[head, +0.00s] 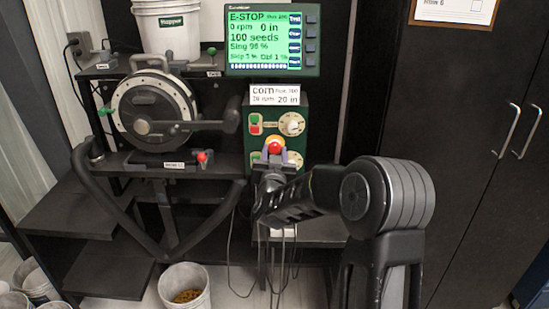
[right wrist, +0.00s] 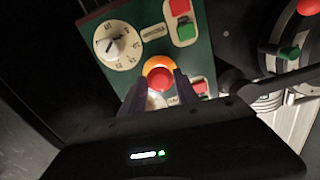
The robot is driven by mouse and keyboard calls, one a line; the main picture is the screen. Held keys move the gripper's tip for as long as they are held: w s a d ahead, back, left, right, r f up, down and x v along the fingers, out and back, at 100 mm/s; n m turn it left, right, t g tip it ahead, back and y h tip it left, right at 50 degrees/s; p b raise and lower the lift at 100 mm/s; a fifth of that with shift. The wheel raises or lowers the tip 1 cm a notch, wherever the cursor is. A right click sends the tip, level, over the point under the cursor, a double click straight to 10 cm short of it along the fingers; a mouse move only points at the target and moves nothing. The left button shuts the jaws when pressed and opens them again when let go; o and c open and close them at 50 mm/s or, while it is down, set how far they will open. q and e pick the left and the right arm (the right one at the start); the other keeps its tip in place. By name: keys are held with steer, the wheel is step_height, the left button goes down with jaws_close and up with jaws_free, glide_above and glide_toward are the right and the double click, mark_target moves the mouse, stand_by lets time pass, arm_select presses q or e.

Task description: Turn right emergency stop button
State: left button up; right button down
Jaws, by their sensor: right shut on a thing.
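The right emergency stop button (head: 275,146) is a red knob on an orange-yellow base, on the front of the green control box (head: 305,106). In the right wrist view the red button (right wrist: 160,78) sits between the purple-grey fingers. My right gripper (head: 276,158) reaches in from the lower right and its fingers are closed around the button's sides. In the right wrist view the gripper (right wrist: 160,86) covers the lower part of the button. The screen (head: 272,40) above reads E-STOP. My left gripper is not in view.
A round seed meter (head: 153,110) stands on the bench to the left, with a red knob (head: 202,157) below it. White dials (head: 292,124) and red and green switches are on the box. A bucket of seeds (head: 185,288) stands on the floor. Black cabinet doors (head: 480,130) fill the right.

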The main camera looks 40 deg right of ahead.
steer(key=m+b, duration=0.3)
steer(key=b, duration=0.1)
steer(key=shift+f+b, duration=0.2)
steer(key=shift+b, duration=0.1)
steer(key=shift+r+m+b, duration=0.25)
steer(key=shift+m+b, duration=0.6)
steer(key=shift+m, duration=0.15)
steer(key=c, duration=1)
jaws_free()
steer(key=shift+o, duration=0.4)
steer(key=shift+s, duration=0.1)
steer(key=v, duration=0.7)
steer(key=shift+s+a, duration=0.2)
steer(key=shift+a, duration=0.05)
